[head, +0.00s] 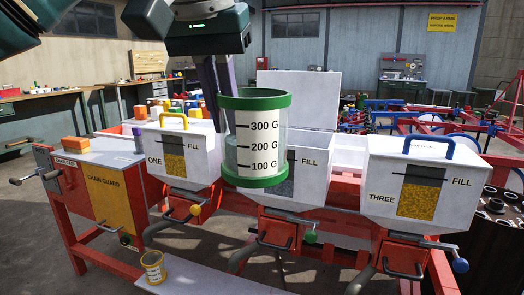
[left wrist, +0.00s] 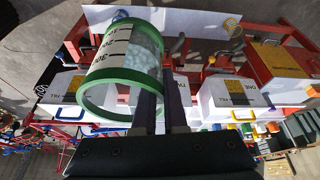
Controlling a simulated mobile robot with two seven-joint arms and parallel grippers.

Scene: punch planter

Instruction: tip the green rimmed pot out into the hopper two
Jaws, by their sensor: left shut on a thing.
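The green rimmed pot (head: 263,183) is a clear cylinder with a gram scale. It is upright in the head view, held in front of hopper two and hiding much of it. It also shows in the left wrist view (left wrist: 103,82), with pale grains visible through its wall. My left gripper (head: 222,92) is shut on the pot at its left side; its fingers also show in the left wrist view (left wrist: 158,105). Hopper two (head: 308,186) is a white bin with its lid (head: 300,90) raised at the back. My right gripper is not in view.
Hopper one (head: 200,150), with a yellow handle, stands left; hopper three (head: 440,205), with a blue handle, stands right. Both lids look closed. All sit on a red frame (head: 85,225) with valve levers below. A small yellow tub (head: 153,267) stands on the low shelf (head: 205,282).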

